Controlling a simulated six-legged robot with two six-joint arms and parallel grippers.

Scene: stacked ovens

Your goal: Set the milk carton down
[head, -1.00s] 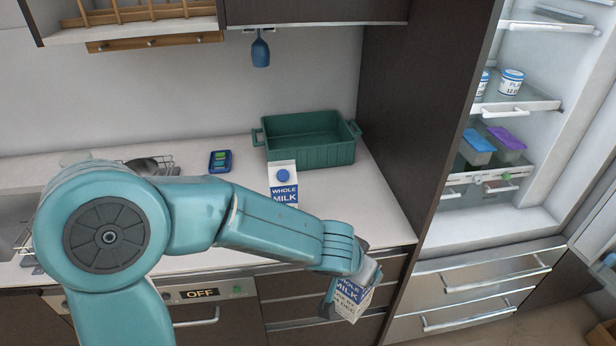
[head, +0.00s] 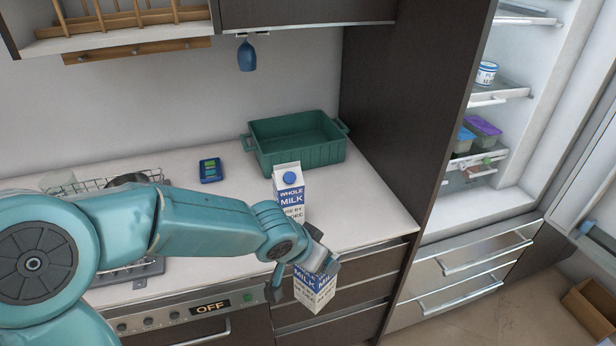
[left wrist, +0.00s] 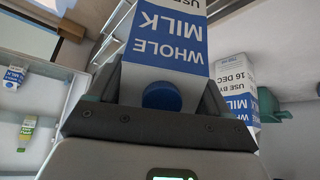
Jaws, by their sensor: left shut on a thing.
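A milk carton (head: 314,290), white and blue, is held in my left gripper (head: 308,262), in front of the counter's edge at drawer height. In the left wrist view the held milk carton (left wrist: 165,50) fills the space between the jaws (left wrist: 160,105), its blue cap towards the camera. A second milk carton (head: 290,195) stands upright on the white counter (head: 350,200), just behind my left gripper; it also shows in the left wrist view (left wrist: 238,90), right of the held one. My right gripper is not in view.
A green crate (head: 297,156) stands at the back of the counter, with a blue device (head: 210,170) to its left. A dish rack (head: 95,183) is further left. An open fridge (head: 490,120) is at right. Counter right of the standing carton is clear.

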